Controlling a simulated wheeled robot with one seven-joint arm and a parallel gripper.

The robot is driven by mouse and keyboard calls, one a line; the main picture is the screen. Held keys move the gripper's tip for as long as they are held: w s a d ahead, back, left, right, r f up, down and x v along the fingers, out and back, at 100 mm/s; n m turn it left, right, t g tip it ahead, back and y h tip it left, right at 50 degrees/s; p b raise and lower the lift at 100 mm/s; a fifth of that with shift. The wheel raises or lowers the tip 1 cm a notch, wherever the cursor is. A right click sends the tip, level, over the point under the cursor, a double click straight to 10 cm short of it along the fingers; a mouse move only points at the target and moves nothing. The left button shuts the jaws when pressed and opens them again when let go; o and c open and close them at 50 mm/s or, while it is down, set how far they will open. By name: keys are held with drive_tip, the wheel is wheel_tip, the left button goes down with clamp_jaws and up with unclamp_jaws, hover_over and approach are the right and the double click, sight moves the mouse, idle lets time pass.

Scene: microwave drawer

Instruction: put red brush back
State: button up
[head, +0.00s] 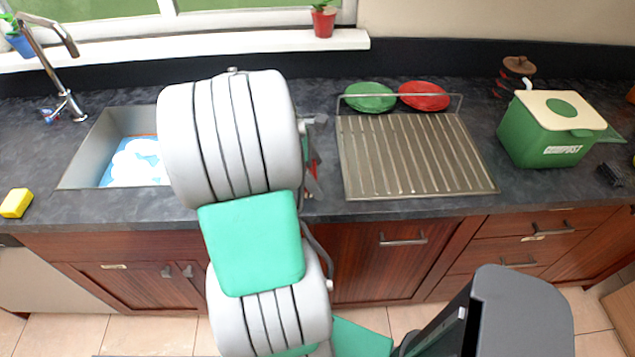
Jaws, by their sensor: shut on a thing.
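My arm (252,240) rises through the middle of the head view and covers part of the counter and the sink's right side. My gripper cannot be made out; it seems to be hidden behind the arm. Small red and grey slivers (314,172) show just right of the upper arm joint, at the counter's front. I cannot tell whether they are the red brush, part of my gripper or something else. No red brush can be clearly identified.
The sink (88,150) with a blue and white item is at left, near a yellow sponge (16,203). A metal drainer (415,155) stands right of my arm, with green (370,97) and red (425,95) plates behind. A green compost bin (545,135) stands at right.

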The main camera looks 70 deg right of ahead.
drive_tip(key=shift+s+d+f, duration=0.1)
drive_tip(key=shift+d+f, duration=0.05)
drive_tip(key=shift+f, duration=0.85)
drive_tip(key=shift+s+d+f, duration=0.1)
drive_tip(key=shift+f, duration=0.85)
drive_tip(key=o, duration=0.9)
drive_tip(key=shift+f, duration=0.1)
